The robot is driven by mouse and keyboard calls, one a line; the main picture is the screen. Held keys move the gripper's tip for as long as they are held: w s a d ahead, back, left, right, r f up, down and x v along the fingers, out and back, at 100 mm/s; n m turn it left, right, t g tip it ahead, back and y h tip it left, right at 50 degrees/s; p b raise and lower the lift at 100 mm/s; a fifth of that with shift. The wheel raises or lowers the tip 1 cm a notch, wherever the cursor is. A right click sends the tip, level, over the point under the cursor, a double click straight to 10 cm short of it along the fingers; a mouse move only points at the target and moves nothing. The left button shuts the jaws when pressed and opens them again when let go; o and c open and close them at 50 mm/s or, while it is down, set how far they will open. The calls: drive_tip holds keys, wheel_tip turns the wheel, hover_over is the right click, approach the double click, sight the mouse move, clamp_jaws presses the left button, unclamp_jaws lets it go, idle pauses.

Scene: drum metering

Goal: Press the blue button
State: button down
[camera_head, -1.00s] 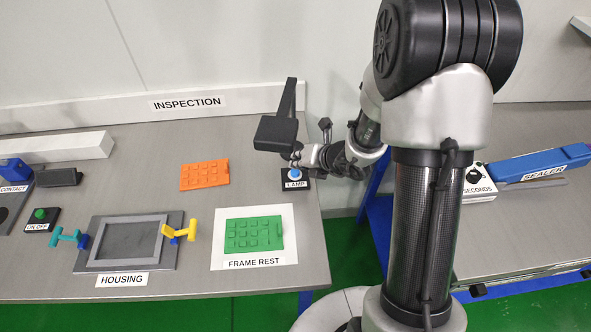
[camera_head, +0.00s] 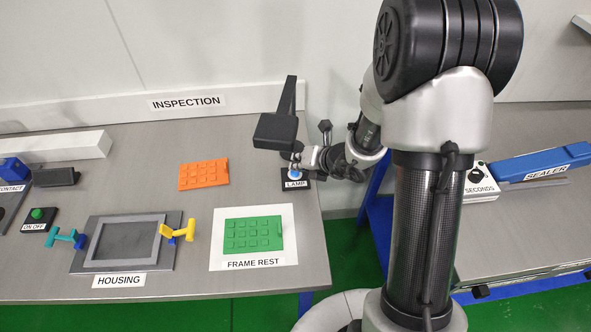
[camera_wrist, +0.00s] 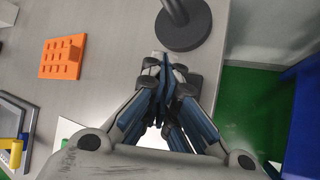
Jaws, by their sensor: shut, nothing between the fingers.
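The blue button (camera_head: 295,174) sits on a small black box labelled LAMP (camera_head: 308,182) near the right edge of the left table. My gripper (camera_head: 296,165) is shut and empty, pointing down at the button. The fingertips cover part of it in the head view, and I cannot tell whether they touch or press it. In the wrist view my closed gripper (camera_wrist: 167,62) hides the button, and only a dark part of the box shows behind the fingers.
A black lamp on a stand (camera_head: 276,130) rises just behind the box, its round base (camera_wrist: 184,28) close to my fingers. An orange keypad (camera_head: 204,174), a green keypad (camera_head: 254,234) on the frame rest and a green button (camera_head: 38,213) lie to the left.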

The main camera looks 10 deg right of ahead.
drive_tip(key=shift+r+p, duration=0.55)
drive_tip(key=shift+r, duration=0.05)
drive_tip(key=shift+r, duration=0.1)
wheel_tip(320, 180, up, 6)
drive_tip(key=p, duration=0.5)
idle(0.6)
